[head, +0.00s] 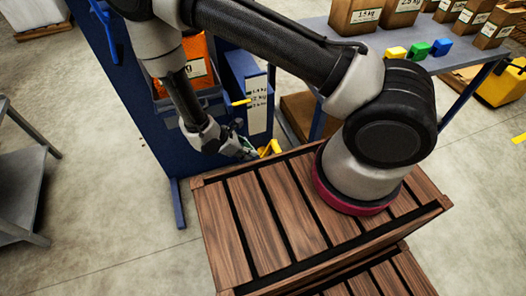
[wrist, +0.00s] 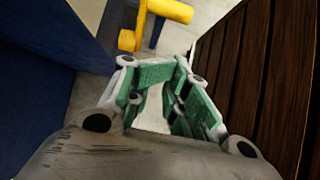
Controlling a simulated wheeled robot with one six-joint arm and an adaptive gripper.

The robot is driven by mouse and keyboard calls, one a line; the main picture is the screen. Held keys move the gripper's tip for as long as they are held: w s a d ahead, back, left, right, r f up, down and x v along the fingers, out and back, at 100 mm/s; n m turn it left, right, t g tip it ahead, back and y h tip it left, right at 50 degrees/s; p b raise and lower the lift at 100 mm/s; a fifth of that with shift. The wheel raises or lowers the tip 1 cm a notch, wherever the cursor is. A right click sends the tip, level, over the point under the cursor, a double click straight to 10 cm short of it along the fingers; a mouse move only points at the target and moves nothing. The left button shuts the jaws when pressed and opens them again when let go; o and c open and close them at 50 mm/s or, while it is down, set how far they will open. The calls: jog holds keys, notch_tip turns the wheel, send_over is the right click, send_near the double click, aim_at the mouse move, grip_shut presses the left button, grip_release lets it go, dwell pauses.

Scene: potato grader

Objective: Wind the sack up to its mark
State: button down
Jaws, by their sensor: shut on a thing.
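An orange sack (head: 197,68) with a white label sits on the blue stand (head: 133,105), partly behind my arm. A yellow crank handle (head: 271,148) is low beside the stand, next to the wooden crate. My gripper (head: 247,153) reaches down to it and is shut on it. In the wrist view the handle (wrist: 128,40) shows just beyond my green-padded fingers (wrist: 153,68), with a yellow bar (wrist: 168,10) above; the contact itself is hard to see. I cannot make out the sack's mark.
A blue box (head: 247,85) with a weight label and a small yellow lever (head: 241,102) stand right of the sack. The slatted wooden crate (head: 255,215) is close to my gripper. A table (head: 440,60) with labelled boxes and coloured blocks is behind.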

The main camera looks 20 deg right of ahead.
jog(key=d+f, duration=0.3)
jog(key=d, duration=0.3)
jog(key=shift+f, duration=0.15)
